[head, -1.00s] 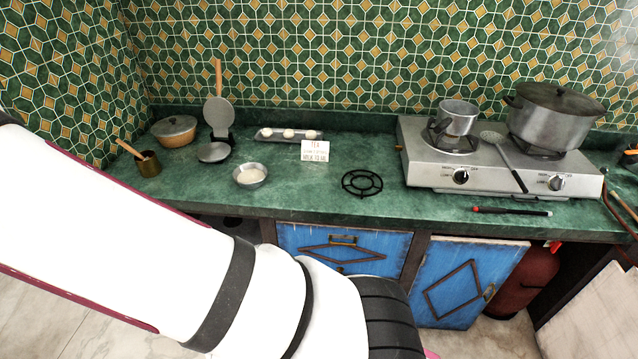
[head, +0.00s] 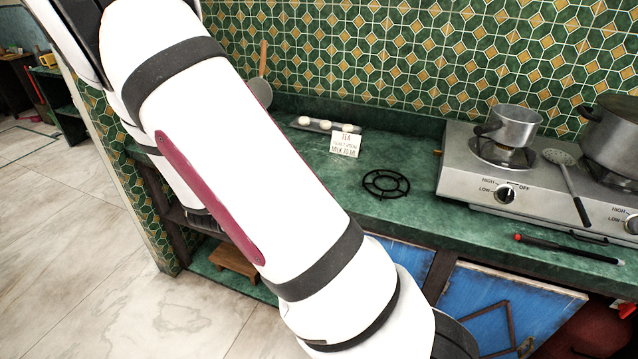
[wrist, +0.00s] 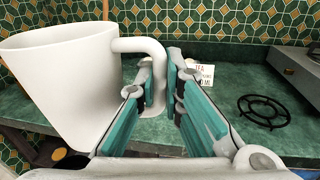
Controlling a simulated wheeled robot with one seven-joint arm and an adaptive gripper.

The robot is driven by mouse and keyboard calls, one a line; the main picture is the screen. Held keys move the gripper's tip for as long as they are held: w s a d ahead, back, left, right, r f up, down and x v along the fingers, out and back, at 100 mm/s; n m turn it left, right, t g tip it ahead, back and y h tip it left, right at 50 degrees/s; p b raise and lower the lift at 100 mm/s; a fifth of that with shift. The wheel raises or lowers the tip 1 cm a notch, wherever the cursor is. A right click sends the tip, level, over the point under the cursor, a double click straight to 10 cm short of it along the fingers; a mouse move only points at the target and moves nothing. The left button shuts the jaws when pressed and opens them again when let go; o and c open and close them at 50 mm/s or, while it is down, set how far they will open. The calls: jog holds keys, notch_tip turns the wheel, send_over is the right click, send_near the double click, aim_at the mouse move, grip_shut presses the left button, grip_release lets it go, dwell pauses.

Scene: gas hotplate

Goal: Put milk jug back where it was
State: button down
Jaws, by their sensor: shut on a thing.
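In the wrist view a large white jug (wrist: 65,85) fills the left side. Its handle (wrist: 152,62) runs down between the teal finger pads of my gripper (wrist: 165,85), which is shut on that handle. The jug looks roughly upright, in front of the green counter. In the head view my white arm crosses the picture, and both the jug and my gripper are out of sight there.
The green counter (head: 410,205) carries a tray of white rolls (head: 318,124), a lettered card (head: 345,142), a black ring trivet (head: 386,183) and a gas hotplate (head: 465,165) with a small pot (head: 512,126). A red-tipped black stick (head: 570,248) lies near the front edge.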

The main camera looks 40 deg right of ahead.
jog(key=s+d+f+m+g+h+b, duration=0.2)
jog(key=s+d+f+m+g+b, duration=0.8)
jog(key=s+f+g, duration=0.25)
jog(key=shift+n+g, duration=0.45)
jog(key=shift+n, duration=0.15)
jog(key=shift+w+d+f+b, duration=0.35)
jog(key=shift+w+d+f, duration=0.3)
jog(key=shift+w+d, duration=1.2)
jog(key=shift+w+d+f+b, duration=0.4)
jog(key=shift+w+d+f, duration=0.55)
jog(key=shift+d, duration=1.5)
jog(key=shift+w+d+f+b, duration=0.4)
jog(key=shift+w+d, duration=1.3)
jog(key=shift+d, duration=0.45)
jog(key=shift+f, duration=0.2)
jog(key=c, duration=1.8)
grip_release()
jog(key=shift+o, duration=0.5)
jog(key=shift+r, duration=0.1)
